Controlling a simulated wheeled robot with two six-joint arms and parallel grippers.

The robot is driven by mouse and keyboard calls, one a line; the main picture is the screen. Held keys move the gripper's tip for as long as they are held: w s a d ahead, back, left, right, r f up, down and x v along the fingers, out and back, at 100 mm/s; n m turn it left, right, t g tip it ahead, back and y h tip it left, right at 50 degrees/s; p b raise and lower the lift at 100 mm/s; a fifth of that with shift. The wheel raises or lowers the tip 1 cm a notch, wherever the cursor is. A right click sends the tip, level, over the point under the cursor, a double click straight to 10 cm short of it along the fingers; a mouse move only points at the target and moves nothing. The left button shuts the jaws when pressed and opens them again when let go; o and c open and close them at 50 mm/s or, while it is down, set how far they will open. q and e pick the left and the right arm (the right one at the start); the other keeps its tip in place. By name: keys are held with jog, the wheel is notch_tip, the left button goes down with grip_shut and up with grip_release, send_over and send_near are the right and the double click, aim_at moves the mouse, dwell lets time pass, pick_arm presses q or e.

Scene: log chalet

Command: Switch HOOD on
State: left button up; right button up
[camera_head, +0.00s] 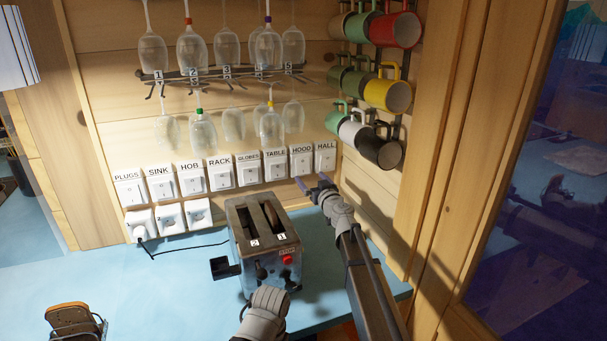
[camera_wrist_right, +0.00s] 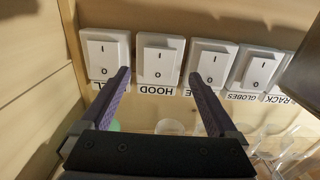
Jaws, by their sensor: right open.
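The HOOD switch (camera_head: 302,163) is a white rocker plate on the log wall, under its HOOD label, between TABLE and HALL. In the right wrist view the HOOD switch (camera_wrist_right: 160,60) appears upside down, with I and O marks; I cannot tell which side is pressed. My right gripper (camera_head: 312,185) is open and empty, just below the HOOD and HALL switches. In the right wrist view its fingers (camera_wrist_right: 160,77) lie on either side of the HOOD switch; contact is not visible.
A toaster (camera_head: 264,240) stands on the blue counter (camera_head: 190,285) below the switches. Glasses hang from a rack (camera_head: 225,75) above. Mugs (camera_head: 388,95) hang at the right. The HALL switch (camera_head: 325,158) and TABLE switch (camera_head: 276,167) flank HOOD closely.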

aim_at(303, 169)
jog(key=x, duration=0.5)
jog(key=shift+w+a, duration=0.1)
jog(key=shift+w, duration=0.2)
jog(key=shift+c, duration=0.2)
